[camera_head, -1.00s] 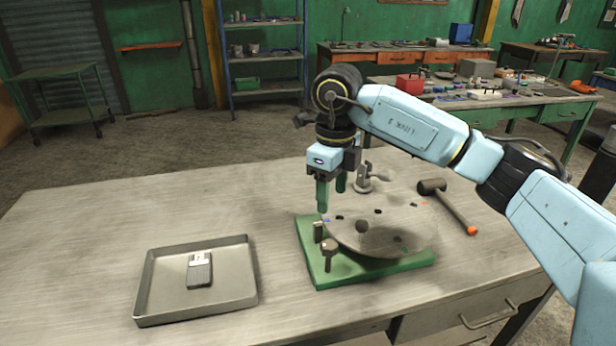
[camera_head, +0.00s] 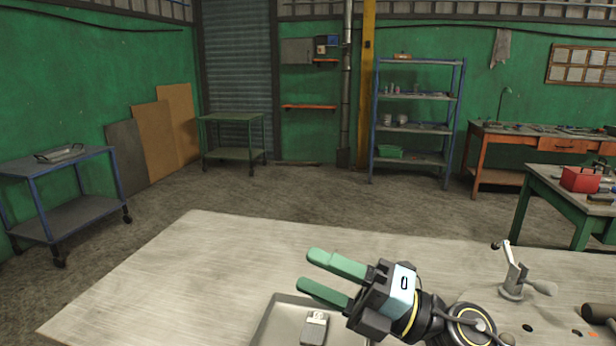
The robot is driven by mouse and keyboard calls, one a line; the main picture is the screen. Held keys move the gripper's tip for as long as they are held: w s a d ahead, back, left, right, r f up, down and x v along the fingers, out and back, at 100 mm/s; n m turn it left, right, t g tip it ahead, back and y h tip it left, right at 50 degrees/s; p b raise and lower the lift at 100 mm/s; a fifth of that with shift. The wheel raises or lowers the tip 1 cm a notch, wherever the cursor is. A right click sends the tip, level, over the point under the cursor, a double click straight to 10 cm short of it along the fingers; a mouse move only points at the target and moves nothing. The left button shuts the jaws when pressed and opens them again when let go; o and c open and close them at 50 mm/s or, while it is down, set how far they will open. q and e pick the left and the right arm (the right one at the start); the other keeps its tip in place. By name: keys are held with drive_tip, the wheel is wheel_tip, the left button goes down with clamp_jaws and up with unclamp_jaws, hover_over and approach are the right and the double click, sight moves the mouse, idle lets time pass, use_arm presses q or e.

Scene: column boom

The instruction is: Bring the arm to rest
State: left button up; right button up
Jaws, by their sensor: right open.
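My right gripper (camera_head: 335,279) is in the lower middle of the head view, above the table (camera_head: 215,265). Its two green fingers point left and stand apart, with nothing between them. The grey tray (camera_head: 268,328) lies below it, partly hidden by the gripper and cut off by the bottom edge. A small dark item with a pale label (camera_head: 314,328) lies in the tray. My left gripper is out of view.
A metal clamp (camera_head: 513,284) stands on the table to the right of my arm. A hammer head (camera_head: 598,313) shows at the right edge. The table's left part is bare. A blue cart (camera_head: 70,185), a green cart (camera_head: 233,150) and a shelf (camera_head: 415,128) stand beyond it.

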drive_tip(key=w+d+f+m+t+h, duration=0.2)
drive_tip(key=d+m+t+h, duration=0.4)
drive_tip(key=m, duration=0.5)
drive_tip(key=w+d+f+m+t+h, duration=0.2)
drive_tip(key=d+m+t+h, duration=0.3)
drive_tip(key=m+t+h, duration=0.35)
drive_tip(key=s+d+f+m+g+h, duration=0.2)
drive_tip(key=d+f+m+g+h, duration=0.1)
drive_tip(key=f+m, duration=0.3)
drive_tip(key=s+d+f+m+g+h, duration=0.25)
drive_tip(key=d+f+m, duration=0.2)
drive_tip(key=f, duration=0.25)
drive_tip(key=s+d+f+m+g, duration=0.1)
drive_tip(key=s+f+m+g, duration=0.1)
drive_tip(key=s+f+g, duration=0.55)
drive_tip(key=s+d+f+m+g, duration=0.15)
drive_tip(key=s+f+g, duration=0.25)
drive_tip(key=s+f, duration=0.65)
drive_tip(key=s+f+g, duration=0.1)
drive_tip(key=s+f, duration=0.1)
drive_tip(key=f, duration=0.9)
drive_tip(key=s+f, duration=0.2)
drive_tip(key=f, duration=0.8)
drive_tip(key=s+d+f+g, duration=0.1)
drive_tip(key=s+d+f, duration=0.1)
drive_tip(key=s+f, duration=1.3)
drive_tip(key=shift+s+f+h, duration=0.15)
drive_tip(key=shift+s+h, duration=0.15)
drive_tip(key=shift+s, duration=0.45)
